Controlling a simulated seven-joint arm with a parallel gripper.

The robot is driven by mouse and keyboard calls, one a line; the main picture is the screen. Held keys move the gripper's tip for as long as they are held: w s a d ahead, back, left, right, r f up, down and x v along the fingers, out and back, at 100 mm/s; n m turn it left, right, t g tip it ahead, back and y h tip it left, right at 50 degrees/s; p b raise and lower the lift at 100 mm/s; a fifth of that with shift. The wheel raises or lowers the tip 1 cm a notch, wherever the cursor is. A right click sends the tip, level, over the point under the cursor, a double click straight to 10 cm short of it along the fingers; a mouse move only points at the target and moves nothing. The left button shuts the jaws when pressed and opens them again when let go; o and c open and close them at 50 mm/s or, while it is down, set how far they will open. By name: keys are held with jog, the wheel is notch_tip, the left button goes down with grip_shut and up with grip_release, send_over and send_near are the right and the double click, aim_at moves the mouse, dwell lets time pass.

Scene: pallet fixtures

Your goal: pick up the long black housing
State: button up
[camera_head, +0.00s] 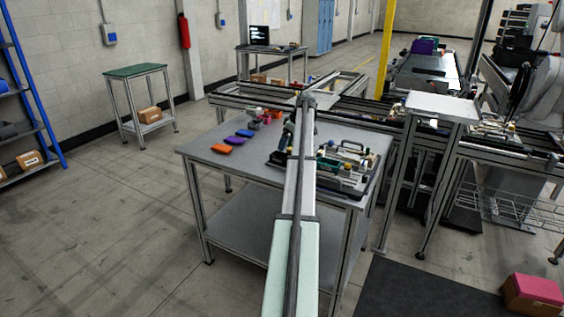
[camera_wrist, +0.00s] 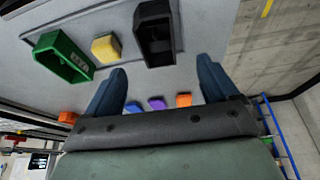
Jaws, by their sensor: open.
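The long black housing (camera_wrist: 155,33) shows at the top middle of the wrist view, an open box-like part lying on a light grey surface. My gripper (camera_wrist: 162,72) is open, with its two blue fingers spread apart and nothing between them. The housing's near end lies just beyond the gap between the fingertips, apart from them. In the head view my arm crosses the grey work table (camera_head: 213,158) and hides part of it.
A green housing (camera_wrist: 63,57) and a yellow block (camera_wrist: 106,48) lie left of the black housing. In the head view, orange (camera_head: 221,149), purple (camera_head: 235,140) and blue (camera_head: 245,132) parts lie on the table's left side. A crowded fixture pallet (camera_head: 345,182) is at its right.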

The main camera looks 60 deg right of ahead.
jog(key=shift+x, duration=3.8)
jog(key=shift+s+d, duration=0.15)
jog(key=shift+d, duration=0.05)
jog(key=shift+c, duration=0.2)
jog(key=c, duration=1.2)
